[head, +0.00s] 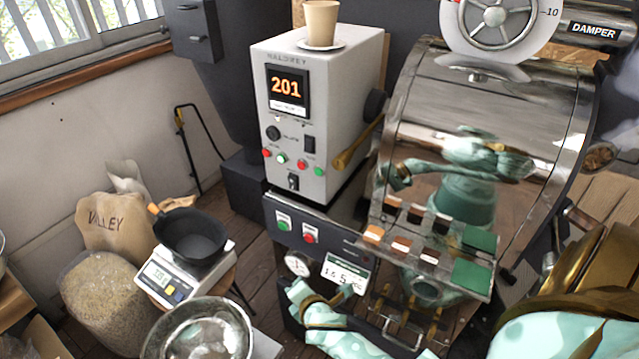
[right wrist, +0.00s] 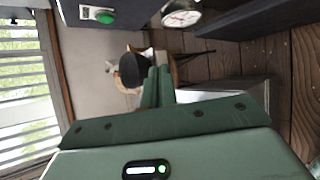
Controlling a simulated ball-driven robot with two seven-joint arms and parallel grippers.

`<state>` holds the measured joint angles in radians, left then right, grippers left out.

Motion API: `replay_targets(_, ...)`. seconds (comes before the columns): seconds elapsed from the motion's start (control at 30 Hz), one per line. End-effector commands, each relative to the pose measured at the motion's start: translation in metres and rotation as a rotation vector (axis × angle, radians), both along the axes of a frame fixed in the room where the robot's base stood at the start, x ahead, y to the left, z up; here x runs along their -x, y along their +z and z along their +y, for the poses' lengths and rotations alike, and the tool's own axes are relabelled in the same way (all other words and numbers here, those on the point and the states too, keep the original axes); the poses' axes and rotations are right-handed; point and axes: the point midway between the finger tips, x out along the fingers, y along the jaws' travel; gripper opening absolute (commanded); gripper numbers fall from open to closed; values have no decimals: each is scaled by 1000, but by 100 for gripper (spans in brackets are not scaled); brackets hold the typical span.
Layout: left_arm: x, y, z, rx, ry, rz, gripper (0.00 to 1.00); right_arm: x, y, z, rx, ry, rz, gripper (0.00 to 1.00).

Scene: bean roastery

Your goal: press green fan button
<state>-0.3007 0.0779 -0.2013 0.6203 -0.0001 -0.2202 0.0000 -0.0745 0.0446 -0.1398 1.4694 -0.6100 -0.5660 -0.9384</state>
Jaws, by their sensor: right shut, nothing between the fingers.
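A green button (head: 284,225) sits on a white label plate at the left of the dark lower front panel (head: 345,243). In the right wrist view this green button (right wrist: 105,17) shows at the top left, apart from the fingers. A red button (head: 309,237) is to its right. My right gripper (right wrist: 157,72) is shut and empty, its dark green fingers side by side, pointing past the panel. In the head view my mint and brass right arm is low in front of the roaster; its fingertips are not clear there. My left gripper is not in view.
The control box (head: 314,120) above has more small red and green buttons and a cup (head: 321,23) on top. A round gauge (head: 297,264) and tag (head: 345,272) hang below the panel. A scale (head: 163,279) with a black pan (head: 190,235) stands left.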

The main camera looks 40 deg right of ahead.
Motion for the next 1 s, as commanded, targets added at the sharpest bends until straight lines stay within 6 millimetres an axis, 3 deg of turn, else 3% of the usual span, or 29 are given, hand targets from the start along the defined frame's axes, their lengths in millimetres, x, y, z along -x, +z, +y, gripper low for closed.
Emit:
replay_targets(0.03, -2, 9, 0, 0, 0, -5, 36, -15, 38, -3, 69, 19, -48, 0)
replay_targets(0.2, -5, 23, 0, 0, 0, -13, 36, -46, 136, -16, 322, 55, -163, 0)
replay_targets(0.3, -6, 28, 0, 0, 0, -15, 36, -54, 178, -22, 433, 55, -205, 0)
replay_targets(0.4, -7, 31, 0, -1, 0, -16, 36, -58, 206, -26, 506, 49, -233, 0)
replay_targets(0.57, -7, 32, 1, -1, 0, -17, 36, -60, 223, -28, 555, 43, -247, 0)
replay_targets(1.0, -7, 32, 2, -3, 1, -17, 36, -62, 223, -33, 557, 44, -246, 0)
